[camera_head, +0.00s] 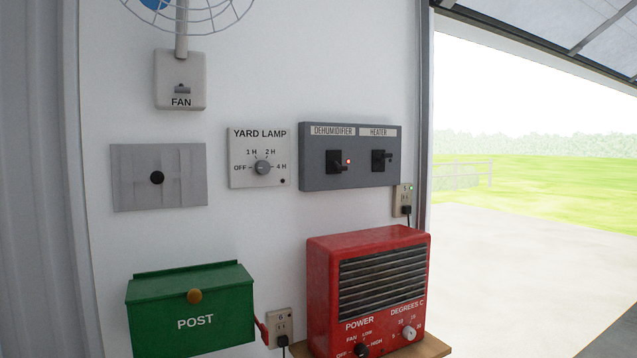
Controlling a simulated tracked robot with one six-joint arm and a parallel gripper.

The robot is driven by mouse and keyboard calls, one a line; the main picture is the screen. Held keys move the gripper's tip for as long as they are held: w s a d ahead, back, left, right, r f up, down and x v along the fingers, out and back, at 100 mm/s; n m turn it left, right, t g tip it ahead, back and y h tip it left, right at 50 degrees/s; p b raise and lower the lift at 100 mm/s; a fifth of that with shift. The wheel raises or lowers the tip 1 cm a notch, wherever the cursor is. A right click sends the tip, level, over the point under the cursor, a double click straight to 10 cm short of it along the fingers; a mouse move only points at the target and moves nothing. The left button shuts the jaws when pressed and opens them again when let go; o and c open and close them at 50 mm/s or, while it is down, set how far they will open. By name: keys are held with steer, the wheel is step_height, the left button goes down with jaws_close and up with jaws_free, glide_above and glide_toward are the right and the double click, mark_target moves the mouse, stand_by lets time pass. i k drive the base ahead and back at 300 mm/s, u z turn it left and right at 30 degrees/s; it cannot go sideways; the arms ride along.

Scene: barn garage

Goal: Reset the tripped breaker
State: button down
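A dark grey box (350,182) on the white wall carries two black switches under the labels DEHUMIDIFIER and HEATER. The dehumidifier switch (337,165) has its lever tilted slightly down to the right, with a small red light (347,161) beside it. The heater switch (380,158) has its lever pointing right, and no lit light shows by it. Which switch is tripped is not written on the box. My gripper is not in view.
A fan switch (181,88), a YARD LAMP dial (262,167) and an outlet with a green light (403,199) surround the box. A green POST box (190,310) and a red heater (368,290) on a wooden shelf (430,348) stand below. An open doorway is right.

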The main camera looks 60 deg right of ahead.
mark_target(337, 169)
steer(key=u, duration=0.05)
steer(key=k, duration=1.55)
steer(key=z, duration=0.25)
steer(key=i, duration=1)
steer(key=z, duration=0.1)
